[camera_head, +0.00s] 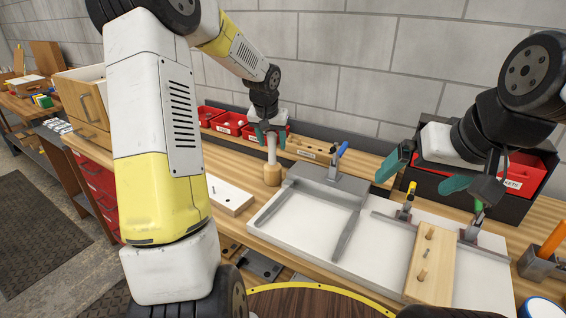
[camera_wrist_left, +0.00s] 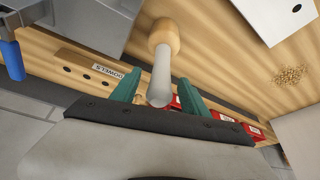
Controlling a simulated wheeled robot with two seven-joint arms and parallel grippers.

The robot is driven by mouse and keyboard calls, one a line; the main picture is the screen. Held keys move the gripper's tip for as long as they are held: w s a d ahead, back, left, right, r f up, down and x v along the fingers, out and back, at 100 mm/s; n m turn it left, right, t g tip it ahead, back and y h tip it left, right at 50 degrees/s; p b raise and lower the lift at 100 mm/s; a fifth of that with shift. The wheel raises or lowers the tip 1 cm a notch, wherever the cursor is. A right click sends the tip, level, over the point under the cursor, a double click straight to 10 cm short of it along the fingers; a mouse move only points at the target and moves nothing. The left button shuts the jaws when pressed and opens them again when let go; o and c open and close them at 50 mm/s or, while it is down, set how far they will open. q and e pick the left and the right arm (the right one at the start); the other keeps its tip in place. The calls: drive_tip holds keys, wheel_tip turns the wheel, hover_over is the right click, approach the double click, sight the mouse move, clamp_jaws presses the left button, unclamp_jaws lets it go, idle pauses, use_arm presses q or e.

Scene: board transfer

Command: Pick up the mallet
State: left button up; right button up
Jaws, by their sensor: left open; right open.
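The mallet (camera_head: 272,174) stands upright on the bench, with its tan wooden head down and its pale handle pointing up. It also shows in the left wrist view (camera_wrist_left: 162,62). My left gripper (camera_head: 268,134) is open over the top of the handle. In the left wrist view its green fingers (camera_wrist_left: 158,90) lie on either side of the handle end, with gaps visible; I cannot tell whether either finger touches it. My right gripper (camera_head: 434,174) is open and empty, above the right part of the bench.
A grey tray fixture (camera_head: 345,219) with a blue-handled clamp (camera_head: 338,160) stands right of the mallet. A white block (camera_head: 229,195) lies to its left. Red bins (camera_head: 228,123) and a strip marked DOWELS (camera_wrist_left: 104,70) are behind. A wooden board (camera_head: 432,262) lies at right.

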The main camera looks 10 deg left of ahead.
use_arm(q)
drive_tip(key=shift+x, duration=1.35)
clamp_jaws()
drive_tip(key=shift+r, duration=0.1)
